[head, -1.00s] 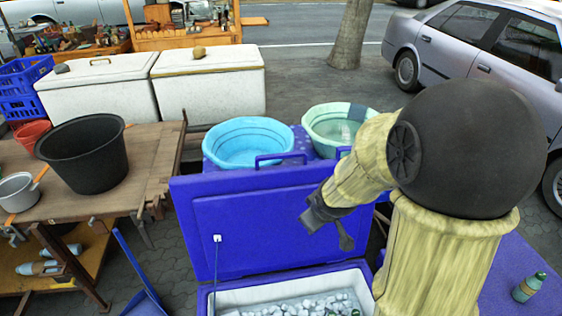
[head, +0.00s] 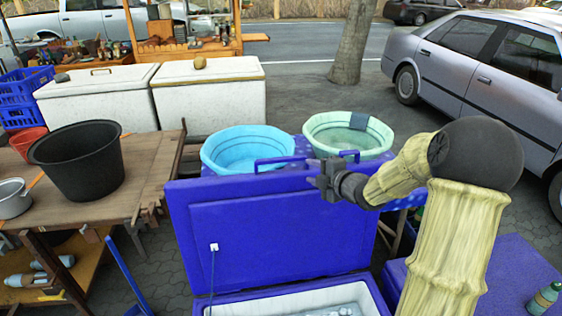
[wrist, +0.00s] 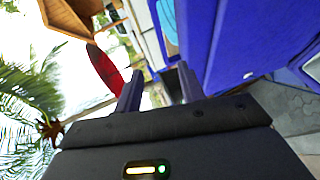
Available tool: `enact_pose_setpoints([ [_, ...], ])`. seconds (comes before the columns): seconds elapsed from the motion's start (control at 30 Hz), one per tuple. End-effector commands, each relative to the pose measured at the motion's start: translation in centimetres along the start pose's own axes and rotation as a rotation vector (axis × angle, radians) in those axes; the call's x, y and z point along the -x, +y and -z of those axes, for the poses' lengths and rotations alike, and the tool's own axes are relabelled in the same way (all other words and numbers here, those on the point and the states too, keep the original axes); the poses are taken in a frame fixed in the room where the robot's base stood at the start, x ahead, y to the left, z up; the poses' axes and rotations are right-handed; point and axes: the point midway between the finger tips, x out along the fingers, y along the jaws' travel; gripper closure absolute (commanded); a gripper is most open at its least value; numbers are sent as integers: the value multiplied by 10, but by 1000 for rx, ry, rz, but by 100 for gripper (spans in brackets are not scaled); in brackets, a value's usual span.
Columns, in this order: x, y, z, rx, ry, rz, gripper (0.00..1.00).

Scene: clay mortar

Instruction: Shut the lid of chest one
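The blue chest (head: 305,298) stands at the bottom middle with its white-lined inside showing. Its blue lid (head: 265,235) stands up, open, with a handle (head: 284,160) on the top edge and a stay cord near its left side. My gripper (head: 325,178) is at the upper right part of the lid, near its top edge; I cannot tell if it touches. In the wrist view my gripper (wrist: 160,85) has its two fingers apart with nothing between them, and a blue surface, likely the lid (wrist: 245,40), lies to their right.
A blue tub (head: 247,148) and a green tub (head: 348,134) stand behind the lid. A wooden table (head: 150,170) with a black bucket (head: 78,160) is at left. Another blue surface (head: 500,275) with a green bottle (head: 542,298) is at right.

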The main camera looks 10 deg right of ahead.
Motion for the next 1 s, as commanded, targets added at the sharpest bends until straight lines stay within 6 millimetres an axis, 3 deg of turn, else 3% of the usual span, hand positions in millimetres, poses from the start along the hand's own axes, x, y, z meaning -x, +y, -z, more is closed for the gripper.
enact_pose_setpoints([
  [0.27,-28,0,1,-3,2,1,61],
  [1.0,-155,0,1,-3,1,1,61],
])
